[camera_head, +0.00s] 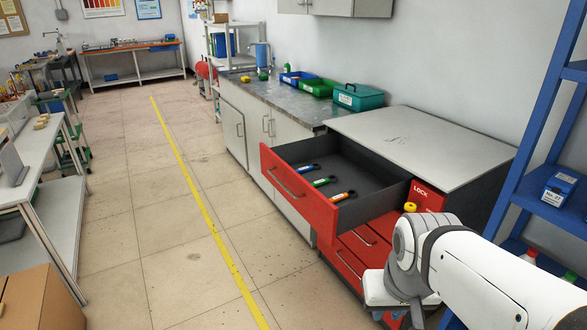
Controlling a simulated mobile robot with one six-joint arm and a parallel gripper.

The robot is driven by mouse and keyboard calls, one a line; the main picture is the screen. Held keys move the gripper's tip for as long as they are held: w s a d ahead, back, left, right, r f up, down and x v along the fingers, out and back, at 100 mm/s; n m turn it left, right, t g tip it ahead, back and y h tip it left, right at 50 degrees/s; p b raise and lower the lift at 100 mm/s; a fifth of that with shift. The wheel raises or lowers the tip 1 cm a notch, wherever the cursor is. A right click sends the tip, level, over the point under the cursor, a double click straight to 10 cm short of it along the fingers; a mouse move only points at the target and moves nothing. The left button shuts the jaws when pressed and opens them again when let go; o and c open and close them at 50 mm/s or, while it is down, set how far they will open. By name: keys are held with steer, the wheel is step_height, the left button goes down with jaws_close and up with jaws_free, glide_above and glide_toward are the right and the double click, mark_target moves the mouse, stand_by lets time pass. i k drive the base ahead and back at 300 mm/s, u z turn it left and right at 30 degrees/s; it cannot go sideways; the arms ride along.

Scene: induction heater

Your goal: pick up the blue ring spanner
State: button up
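The blue ring spanner (305,168) lies in the open red drawer (297,200), the farthest back of three spanners. It lies flat on the dark drawer floor. A green spanner (323,181) and an orange spanner (342,195) lie beside it in a row toward the front right, apart from it. My white and grey arm is at the lower right, well apart from the drawer's spanners. I cannot make out my gripper's fingers; the end of the arm is hidden or out of frame.
A grey cabinet top (420,145) covers the area behind the drawer. A teal toolbox (358,97) and green and blue bins stand on the counter. A blue shelf rack (530,150) rises at the right. Floor left of the drawer is clear.

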mark_target(314, 166)
steer(key=u, duration=0.3)
steer(key=i, duration=0.9)
steer(key=z, duration=0.25)
